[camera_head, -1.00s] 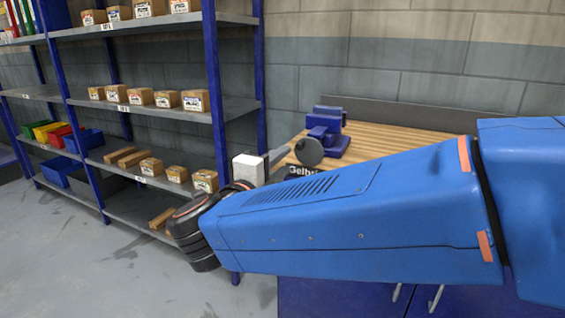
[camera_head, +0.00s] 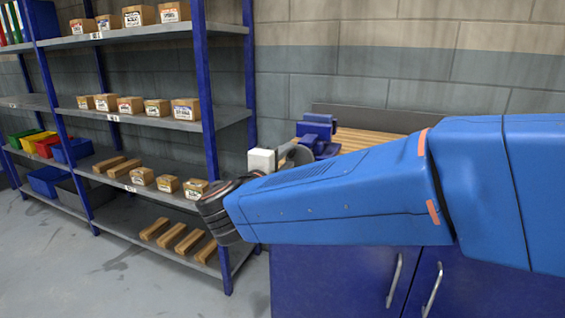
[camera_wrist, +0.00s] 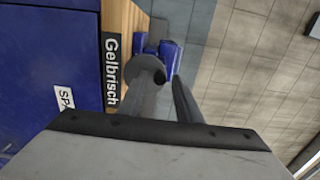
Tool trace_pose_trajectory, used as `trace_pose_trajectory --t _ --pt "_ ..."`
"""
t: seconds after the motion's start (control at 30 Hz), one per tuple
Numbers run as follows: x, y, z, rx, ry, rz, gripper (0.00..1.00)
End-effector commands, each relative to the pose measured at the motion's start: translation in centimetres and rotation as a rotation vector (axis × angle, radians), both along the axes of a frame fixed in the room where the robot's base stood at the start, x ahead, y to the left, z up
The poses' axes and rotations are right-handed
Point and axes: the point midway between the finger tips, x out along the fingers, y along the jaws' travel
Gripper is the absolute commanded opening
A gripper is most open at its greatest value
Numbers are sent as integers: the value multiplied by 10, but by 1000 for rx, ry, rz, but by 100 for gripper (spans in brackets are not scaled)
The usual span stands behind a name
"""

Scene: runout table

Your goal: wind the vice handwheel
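The blue vice (camera_head: 318,128) stands on the wooden bench top, partly hidden behind my arm. It also shows in the wrist view (camera_wrist: 170,53), turned sideways. Its round grey handwheel (camera_wrist: 151,68) faces my gripper (camera_wrist: 167,84). In the wrist view the two dark fingers look apart, with a gap between them. The left finger overlaps the wheel's lower edge in the picture; I cannot tell whether they touch. In the head view my gripper (camera_head: 284,153) is beside the vice, and the wheel is largely hidden by the fingers and arm.
The wooden bench top (camera_head: 365,138) has a grey back panel (camera_head: 375,118) and blue cabinet doors (camera_head: 335,285) below. A black "Gelbrisch" plate (camera_wrist: 111,72) is on the bench edge. Blue shelving with boxes (camera_head: 186,109) stands to the left. The floor (camera_head: 60,265) in front is clear.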

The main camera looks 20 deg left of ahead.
Motion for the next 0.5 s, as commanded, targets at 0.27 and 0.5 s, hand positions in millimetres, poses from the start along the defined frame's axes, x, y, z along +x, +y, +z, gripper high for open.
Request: trace_pose_trajectory --t 0.27,0.5 --pt "5 0 0 98 -8 0 31" --pt "5 0 0 338 -27 0 31"
